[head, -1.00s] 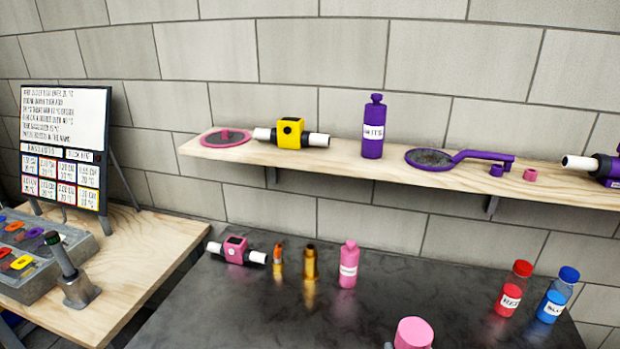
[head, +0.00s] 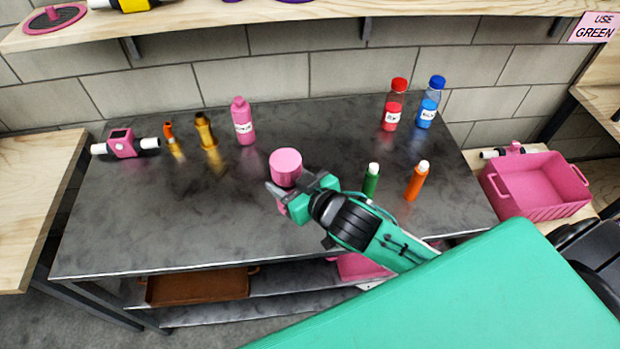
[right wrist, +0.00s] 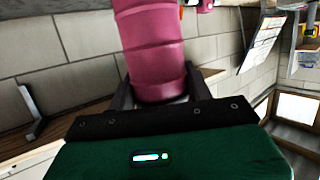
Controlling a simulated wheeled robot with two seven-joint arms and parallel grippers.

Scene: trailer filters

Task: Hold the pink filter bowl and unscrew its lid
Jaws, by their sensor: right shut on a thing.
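The pink filter bowl (head: 297,210) stands upright at the front middle of the dark table, with its round pink lid (head: 286,165) on top. My right gripper (head: 284,192) reaches in from the right and is shut on the bowl below the lid, hiding part of its side. In the right wrist view the ribbed pink bowl (right wrist: 152,55) sits between the two dark fingers (right wrist: 160,95). Its far end is cut off by the frame edge. My left gripper is in neither current view.
A green bottle (head: 371,181) and an orange bottle (head: 417,181) stand right of the bowl, near my right arm. Red (head: 394,105) and blue (head: 429,104) bottles are at the back. Front left is clear.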

